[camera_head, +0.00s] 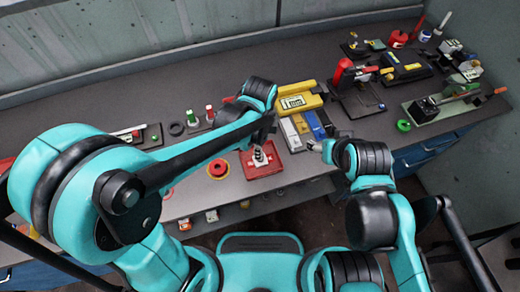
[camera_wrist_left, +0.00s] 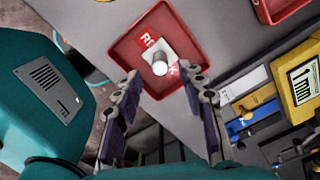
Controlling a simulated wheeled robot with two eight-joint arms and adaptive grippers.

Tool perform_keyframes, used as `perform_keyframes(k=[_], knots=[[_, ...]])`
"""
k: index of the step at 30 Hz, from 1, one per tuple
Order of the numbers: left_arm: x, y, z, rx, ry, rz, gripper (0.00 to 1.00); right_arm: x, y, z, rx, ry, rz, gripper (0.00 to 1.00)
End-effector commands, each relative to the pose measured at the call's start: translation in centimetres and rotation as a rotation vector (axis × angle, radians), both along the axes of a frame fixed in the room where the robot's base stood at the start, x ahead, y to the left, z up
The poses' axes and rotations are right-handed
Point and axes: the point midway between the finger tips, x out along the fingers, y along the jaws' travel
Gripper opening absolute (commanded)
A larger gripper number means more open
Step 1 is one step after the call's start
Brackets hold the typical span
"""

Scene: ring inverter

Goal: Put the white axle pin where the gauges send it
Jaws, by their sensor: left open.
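The white axle pin (camera_wrist_left: 160,66) stands on a white block in the red tray (camera_wrist_left: 122,50), which has partly hidden red-and-white lettering. In the head view the pin (camera_head: 259,155) shows in the tray (camera_head: 272,170), under my left gripper (camera_head: 262,140). My left gripper (camera_wrist_left: 160,82) is open, its fingertips to either side of the pin in the picture and not closed on it. A yellow gauge (camera_head: 298,98) with a display sits behind the tray; it reads about "1mm" in the wrist view (camera_wrist_left: 303,82). My right gripper (camera_head: 318,146) is small and its fingers are unclear.
White, blue and yellow strips (camera_head: 316,124) lie right of the tray. Dark fixtures (camera_head: 362,100) crowd the right bench. The bench's front edge is close to the tray.

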Motion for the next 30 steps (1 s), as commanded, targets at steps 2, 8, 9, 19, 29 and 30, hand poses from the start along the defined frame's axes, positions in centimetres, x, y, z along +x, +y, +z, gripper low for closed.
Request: perform_keyframes(k=[2,8,9,19,29,30], knots=[[0.0,0.0,2.2,0.0,0.0,0.0,0.4,0.0,0.0,1.0,0.0,0.0,0.0,0.63],[0.0,0.0,5.5,0.0,0.0,0.0,0.4,0.0,0.0,1.9,0.0,0.0,0.0,0.63],[0.0,0.0,5.9,0.0,0.0,0.0,0.4,0.0,0.0,2.0,0.0,0.0,0.0,0.63],[-0.1,0.5,7.0,-0.005,-0.01,0.035,0.4,0.0,0.0,2.1,0.0,0.0,0.0,0.63],[-1.7,8.9,10.7,-0.161,-0.226,0.75,0.4,0.0,0.0,2.1,0.0,0.0,0.0,0.63],[-2.1,10.1,11.1,-0.194,-0.257,0.862,0.4,0.0,0.0,2.1,0.0,0.0,0.0,0.63]])
